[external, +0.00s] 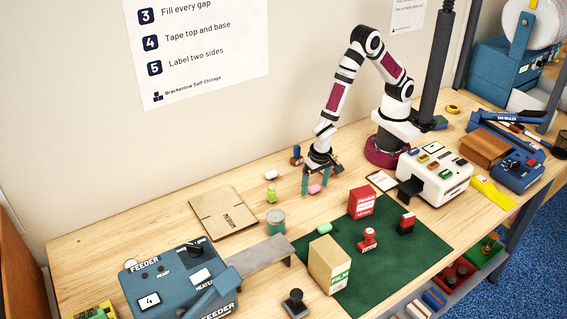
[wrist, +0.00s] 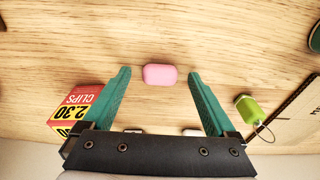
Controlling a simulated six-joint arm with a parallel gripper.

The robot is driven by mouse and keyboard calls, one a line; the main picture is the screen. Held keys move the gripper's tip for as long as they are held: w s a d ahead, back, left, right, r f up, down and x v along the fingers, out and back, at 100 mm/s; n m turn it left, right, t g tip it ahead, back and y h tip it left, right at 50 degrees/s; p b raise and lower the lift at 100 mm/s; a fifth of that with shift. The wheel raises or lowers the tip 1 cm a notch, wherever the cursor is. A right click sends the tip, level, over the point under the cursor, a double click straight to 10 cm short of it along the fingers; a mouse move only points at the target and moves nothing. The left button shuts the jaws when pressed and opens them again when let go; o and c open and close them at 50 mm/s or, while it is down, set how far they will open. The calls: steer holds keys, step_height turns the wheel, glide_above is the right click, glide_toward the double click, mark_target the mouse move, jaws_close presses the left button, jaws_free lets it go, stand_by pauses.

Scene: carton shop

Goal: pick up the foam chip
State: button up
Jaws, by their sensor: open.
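A small pink rounded piece, which looks like a foam chip (wrist: 160,75), lies on the wooden bench. It also shows in the external view as a small pink spot (external: 314,188) beside the fingertips. My gripper (wrist: 159,73) is open and empty, its two green fingers spread wide. In the wrist view the pink chip sits midway between the fingertips, with a clear gap on each side. In the external view my gripper (external: 316,189) points down over the chip, low above the bench. A pale green piece (external: 323,228) of similar shape lies farther forward, by the mat.
A red and yellow clips box (wrist: 78,108) is close beside the left finger. A green tag with a wire ring (wrist: 246,108) lies right of the right finger. Flat cardboard (external: 223,212), a tin (external: 276,220) and a green mat (external: 400,258) with boxes are nearby.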

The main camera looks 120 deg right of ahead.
steer(key=c, duration=1.4)
steer(key=shift+r, duration=0.5)
steer(key=shift+c, duration=0.2)
step_height(320, 180, up, 3)
steer(key=s+d+r, duration=0.6)
steer(key=d+r, duration=0.1)
steer(key=d, duration=0.3)
steer(key=w+a+r+n+t+y, duration=0.1)
steer(key=w+a+r+n, duration=0.25)
steer(key=r+n, duration=0.5)
steer(key=w+a+r+n, duration=0.2)
steer(key=a+r+n, duration=0.3)
steer(key=r+n, duration=0.35)
glide_above(322, 207)
steer(key=shift+n, duration=0.4)
steer(key=f, duration=2.3)
steer(key=shift+s+d+f, duration=0.2)
steer(key=shift+s+f, duration=0.1)
step_height(322, 207, down, 4)
steer(key=shift+a+f, duration=0.1)
steer(key=shift+a, duration=0.05)
